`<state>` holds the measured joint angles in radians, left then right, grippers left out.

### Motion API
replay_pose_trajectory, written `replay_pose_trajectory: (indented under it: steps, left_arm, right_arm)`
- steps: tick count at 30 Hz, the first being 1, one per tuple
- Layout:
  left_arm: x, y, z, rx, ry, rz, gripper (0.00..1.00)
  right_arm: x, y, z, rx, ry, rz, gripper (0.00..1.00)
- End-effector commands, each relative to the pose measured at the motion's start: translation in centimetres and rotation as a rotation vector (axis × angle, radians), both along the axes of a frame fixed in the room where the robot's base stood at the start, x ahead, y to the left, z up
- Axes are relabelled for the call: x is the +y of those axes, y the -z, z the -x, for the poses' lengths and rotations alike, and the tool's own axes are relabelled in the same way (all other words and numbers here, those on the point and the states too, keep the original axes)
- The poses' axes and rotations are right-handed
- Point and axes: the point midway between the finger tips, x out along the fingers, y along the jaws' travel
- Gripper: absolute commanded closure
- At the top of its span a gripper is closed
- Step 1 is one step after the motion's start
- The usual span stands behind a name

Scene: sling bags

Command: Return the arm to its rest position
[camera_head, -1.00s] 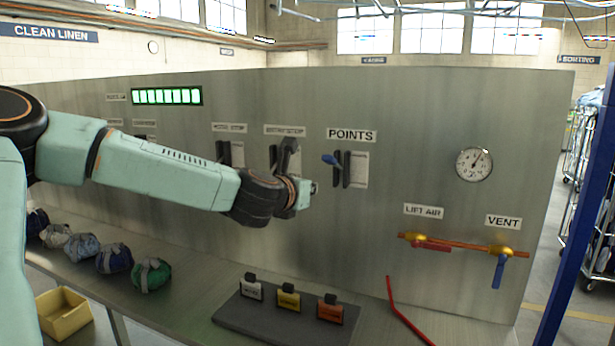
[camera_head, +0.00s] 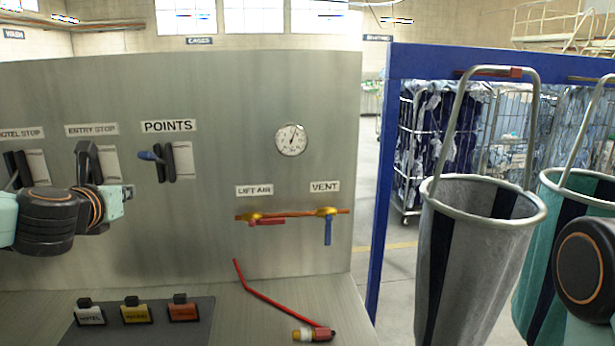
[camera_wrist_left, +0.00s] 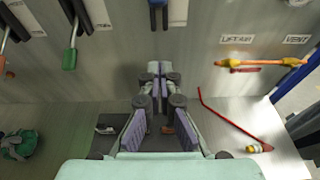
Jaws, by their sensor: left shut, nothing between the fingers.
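My left gripper (camera_head: 126,193) is at the left of the head view, in front of the control panel (camera_head: 225,120). It is below and left of the blue-tipped POINTS lever (camera_head: 150,155) and holds nothing. In the wrist view its fingers (camera_wrist_left: 160,70) are together and empty, above the shelf. The left arm comes in from the left edge, and its wrist covers part of the panel below the ENTRY STOP lever (camera_head: 88,158). A dark round arm joint, probably of my right arm, shows at the right edge; the right gripper does not show.
A grey sling bag (camera_head: 465,250) and a green one (camera_head: 550,190) hang from a blue frame (camera_head: 385,170) at the right. A copper pipe (camera_head: 290,214) has red and blue valve handles.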

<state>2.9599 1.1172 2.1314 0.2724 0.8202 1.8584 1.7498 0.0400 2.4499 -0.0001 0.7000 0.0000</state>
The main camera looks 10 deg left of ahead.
Motion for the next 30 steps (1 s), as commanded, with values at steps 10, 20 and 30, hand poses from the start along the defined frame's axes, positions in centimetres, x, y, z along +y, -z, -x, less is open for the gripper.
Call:
replay_pose_trajectory:
  steps: [10, 20, 30]
  left_arm:
    - [-2.7, 0.0, 0.1, 0.162, 0.229, -0.611, 1.0]
    - [-10.5, 15.5, 2.4, 0.484, 0.748, -1.521, 1.0]
    - [-16.8, 35.5, 10.0, 0.603, 1.401, -2.078, 1.0]
  right_arm:
    - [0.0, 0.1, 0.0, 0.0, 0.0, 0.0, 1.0]
    - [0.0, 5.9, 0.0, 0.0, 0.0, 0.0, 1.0]
    - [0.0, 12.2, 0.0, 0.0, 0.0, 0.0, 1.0]
